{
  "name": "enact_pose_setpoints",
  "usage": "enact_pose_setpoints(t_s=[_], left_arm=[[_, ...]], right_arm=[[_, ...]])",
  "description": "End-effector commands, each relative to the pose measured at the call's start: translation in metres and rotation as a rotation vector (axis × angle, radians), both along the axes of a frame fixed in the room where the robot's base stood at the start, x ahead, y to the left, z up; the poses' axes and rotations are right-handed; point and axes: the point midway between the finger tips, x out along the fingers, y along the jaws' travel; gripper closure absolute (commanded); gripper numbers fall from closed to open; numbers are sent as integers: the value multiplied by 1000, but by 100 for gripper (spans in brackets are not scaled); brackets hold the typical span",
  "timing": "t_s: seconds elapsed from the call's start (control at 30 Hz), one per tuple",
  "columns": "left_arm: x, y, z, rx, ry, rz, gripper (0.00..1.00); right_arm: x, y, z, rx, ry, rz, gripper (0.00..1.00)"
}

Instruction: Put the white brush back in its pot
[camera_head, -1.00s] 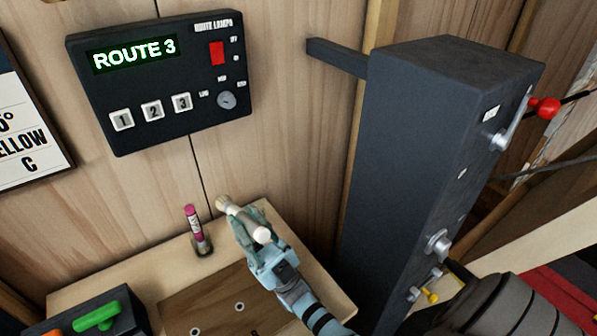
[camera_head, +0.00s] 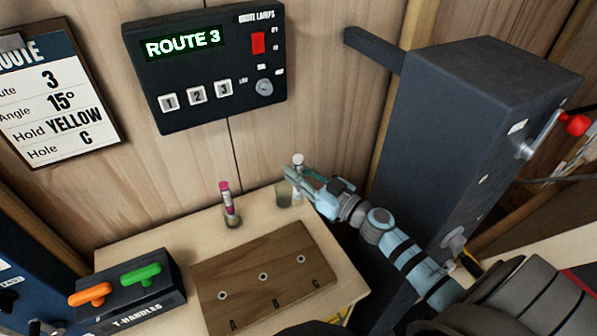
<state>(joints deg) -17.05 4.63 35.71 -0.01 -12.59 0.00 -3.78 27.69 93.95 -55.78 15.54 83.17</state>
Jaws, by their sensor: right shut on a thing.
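The white brush (camera_head: 298,160) stands roughly upright at the back right of the wooden table, its white end up. My right gripper (camera_head: 298,177) is shut on it, reaching in from the right, and hides part of its shaft. A small greyish pot (camera_head: 283,197) stands just left of the brush's lower part. The brush's lower end is close to the pot's right side; I cannot tell whether it is inside the rim. My left gripper is not in view.
A pink brush (camera_head: 226,196) stands in its own pot to the left. A brown board (camera_head: 245,285) with holes lies in front. A T-handle box (camera_head: 140,295) sits at the left. A tall dark cabinet (camera_head: 450,130) bounds the right, and a wooden wall is close behind.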

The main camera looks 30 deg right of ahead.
Motion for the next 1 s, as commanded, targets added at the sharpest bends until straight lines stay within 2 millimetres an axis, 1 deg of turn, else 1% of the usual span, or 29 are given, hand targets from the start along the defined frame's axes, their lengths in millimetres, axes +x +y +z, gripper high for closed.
enact_pose_setpoints(t_s=[0.13, 0.27, 0.73, 0.9, 1.0], left_arm=[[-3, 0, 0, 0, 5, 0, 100], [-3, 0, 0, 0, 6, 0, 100], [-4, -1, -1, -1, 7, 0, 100], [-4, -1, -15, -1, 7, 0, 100], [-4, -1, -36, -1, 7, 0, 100]], right_arm=[[2, -2, 2, -1, 13, -12, 100], [12, -3, 1, 2, 14, -13, 100], [79, -6, -9, 5, 15, -11, 100], [103, -7, -17, 3, 15, -11, 100], [101, -7, -36, 2, 16, -9, 100]])
